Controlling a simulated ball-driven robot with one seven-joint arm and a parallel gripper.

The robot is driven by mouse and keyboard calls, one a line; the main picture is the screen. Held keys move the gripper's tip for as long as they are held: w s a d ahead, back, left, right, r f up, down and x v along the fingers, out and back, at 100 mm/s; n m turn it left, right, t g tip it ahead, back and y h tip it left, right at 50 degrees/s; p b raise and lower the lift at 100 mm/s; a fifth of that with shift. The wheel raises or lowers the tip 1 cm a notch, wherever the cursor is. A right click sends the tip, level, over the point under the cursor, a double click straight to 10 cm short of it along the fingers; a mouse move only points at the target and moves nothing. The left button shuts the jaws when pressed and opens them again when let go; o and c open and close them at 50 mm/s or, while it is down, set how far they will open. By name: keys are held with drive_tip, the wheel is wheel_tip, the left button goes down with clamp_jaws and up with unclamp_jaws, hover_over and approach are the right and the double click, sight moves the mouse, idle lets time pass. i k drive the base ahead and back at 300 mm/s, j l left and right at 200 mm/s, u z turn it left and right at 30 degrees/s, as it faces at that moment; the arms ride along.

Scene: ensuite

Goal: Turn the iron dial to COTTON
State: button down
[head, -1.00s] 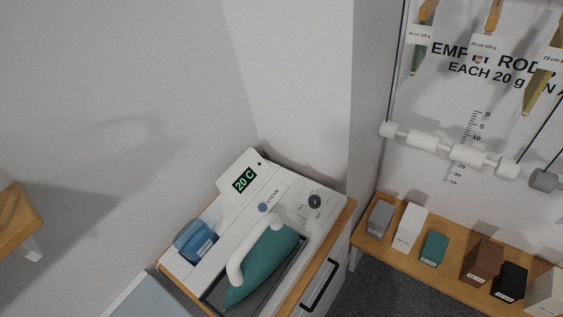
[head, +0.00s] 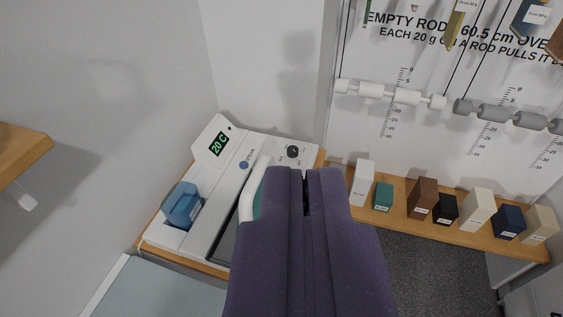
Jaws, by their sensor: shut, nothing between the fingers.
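The dark round dial (head: 292,152) sits on the white ironing station (head: 262,145), near its right end. Small marks surround it, too small to read, so its setting cannot be told. The iron's white handle (head: 252,190) and a sliver of its teal body show left of my gripper; the rest is hidden behind it. My gripper (head: 306,174), purple, reaches up from the bottom of the picture with its two fingers together and empty. Its tips appear just below the dial in the picture. Whether they touch anything cannot be told.
The station also has a green "20 C" display (head: 219,143), a blue button (head: 243,165) and a blue water tank (head: 182,205). A wooden shelf (head: 400,196) with several blocks stands to the right. Weighted rods (head: 390,93) hang above it. A wooden ledge (head: 20,150) juts in at left.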

sight(292, 150)
drive_tip(key=i+l+z, duration=0.1)
drive_tip(key=i+l, duration=0.25)
drive_tip(key=i+l+z, duration=0.1)
drive_tip(key=i+l, duration=0.15)
drive_tip(key=i, duration=0.25)
drive_tip(key=i+l, duration=0.2)
drive_tip(key=i, duration=0.35)
drive_tip(key=i+l+z, duration=0.15)
drive_tip(key=i, duration=0.35)
